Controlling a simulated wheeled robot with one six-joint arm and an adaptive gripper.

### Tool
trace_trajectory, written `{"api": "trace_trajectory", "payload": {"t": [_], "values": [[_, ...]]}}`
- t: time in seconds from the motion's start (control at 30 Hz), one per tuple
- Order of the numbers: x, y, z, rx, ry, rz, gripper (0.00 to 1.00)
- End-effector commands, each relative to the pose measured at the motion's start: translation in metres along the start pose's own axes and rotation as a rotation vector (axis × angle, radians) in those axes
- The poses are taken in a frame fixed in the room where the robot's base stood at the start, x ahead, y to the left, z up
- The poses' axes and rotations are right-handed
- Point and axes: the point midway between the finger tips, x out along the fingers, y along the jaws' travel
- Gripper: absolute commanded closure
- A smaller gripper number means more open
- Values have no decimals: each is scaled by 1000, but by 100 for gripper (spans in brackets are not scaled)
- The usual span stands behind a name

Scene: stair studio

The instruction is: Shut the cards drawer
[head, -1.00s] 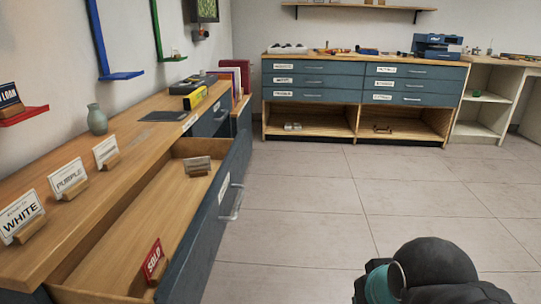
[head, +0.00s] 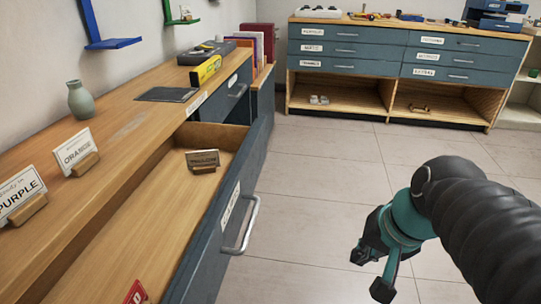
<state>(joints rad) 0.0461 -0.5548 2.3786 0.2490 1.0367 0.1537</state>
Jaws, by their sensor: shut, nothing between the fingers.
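A long blue-fronted drawer (head: 205,262) stands pulled out of the wooden counter at left. The writing on its front label (head: 230,206) is too small to read, so I cannot tell whether it says cards. Its metal handle (head: 242,228) faces the open floor. A small card in a wooden holder (head: 203,161) and a red card (head: 136,293), cut off by the frame edge, stand in the drawer. My gripper (head: 370,275) is shut and empty, to the right of the handle and apart from the drawer.
The wooden counter top (head: 130,125) carries a vase (head: 80,101), card signs, a dark flat panel (head: 166,94) and a yellow box (head: 206,71). A blue drawer cabinet (head: 380,52) stands at the back. Tiled floor (head: 310,180) is free between.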

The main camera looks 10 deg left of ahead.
Motion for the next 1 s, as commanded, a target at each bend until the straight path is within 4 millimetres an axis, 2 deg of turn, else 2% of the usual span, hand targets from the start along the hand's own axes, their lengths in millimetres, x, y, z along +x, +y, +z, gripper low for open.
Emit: {"api": "trace_trajectory", "payload": {"t": [0.03,0.27,0.5,0.63,0.8,0.9,1.0], "values": [[12,-9,-6,92,-66,-39,100],[36,-62,-41,502,-365,-224,100],[57,-108,-103,883,-699,-411,100],[68,-122,-145,1061,-889,-511,100],[80,-126,-197,1228,-1107,-628,100],[85,-124,-219,1288,-1199,-679,100],[88,-122,-234,1320,-1257,-712,100]]}}
